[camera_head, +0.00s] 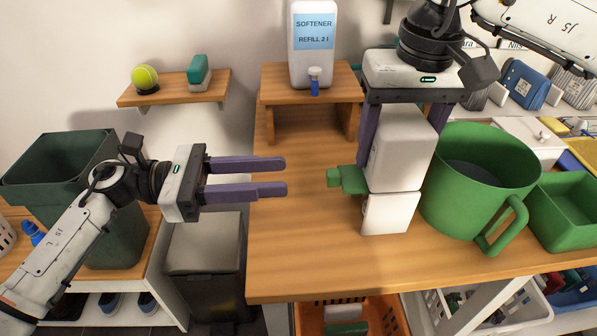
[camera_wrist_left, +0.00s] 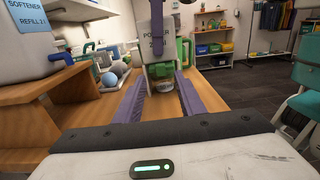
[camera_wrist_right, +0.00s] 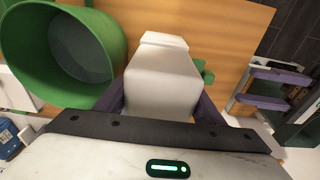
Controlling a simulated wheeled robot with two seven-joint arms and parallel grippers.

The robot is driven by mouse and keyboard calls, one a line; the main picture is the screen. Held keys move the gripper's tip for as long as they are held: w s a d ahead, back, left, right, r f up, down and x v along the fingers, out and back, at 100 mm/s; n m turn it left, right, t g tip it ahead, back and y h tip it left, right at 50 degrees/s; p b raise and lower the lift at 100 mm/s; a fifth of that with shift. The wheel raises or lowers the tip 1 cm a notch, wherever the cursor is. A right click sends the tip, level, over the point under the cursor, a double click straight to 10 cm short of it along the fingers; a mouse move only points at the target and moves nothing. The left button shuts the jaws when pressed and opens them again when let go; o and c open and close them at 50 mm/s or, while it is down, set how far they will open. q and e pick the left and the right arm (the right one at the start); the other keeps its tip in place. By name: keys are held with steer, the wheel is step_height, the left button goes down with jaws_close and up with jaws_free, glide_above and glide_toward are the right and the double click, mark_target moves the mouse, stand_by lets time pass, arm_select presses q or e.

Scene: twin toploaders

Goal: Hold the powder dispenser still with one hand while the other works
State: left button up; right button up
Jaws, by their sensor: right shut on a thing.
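The powder dispenser (camera_head: 400,155) is a white upright box on the wooden table, with a green part (camera_head: 350,180) sticking out on its left side. In the left wrist view its labelled face (camera_wrist_left: 155,38) shows, with the green part (camera_wrist_left: 160,70) below. My right gripper (camera_head: 405,130) comes from above and is shut on the dispenser's upper body; the right wrist view shows its fingers on both sides of the white body (camera_wrist_right: 160,80). My left gripper (camera_head: 285,178) is open and empty, pointing right at the green part, a short gap away.
A large green mug-like tub (camera_head: 480,180) stands close right of the dispenser, with a green bin (camera_head: 565,210) beyond. A softener bottle (camera_head: 313,60) stands on a wooden riser (camera_head: 285,85) behind. The table's front left is clear.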

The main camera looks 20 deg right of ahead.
mark_target(326, 179)
arm_select(q)
steer(key=shift+v, duration=2.3)
steer(key=x, duration=0.8)
steer(key=f+x, duration=0.1)
steer(key=x, duration=0.3)
steer(key=shift+s+d, duration=0.15)
steer(key=shift+d, duration=0.1)
jaws_close()
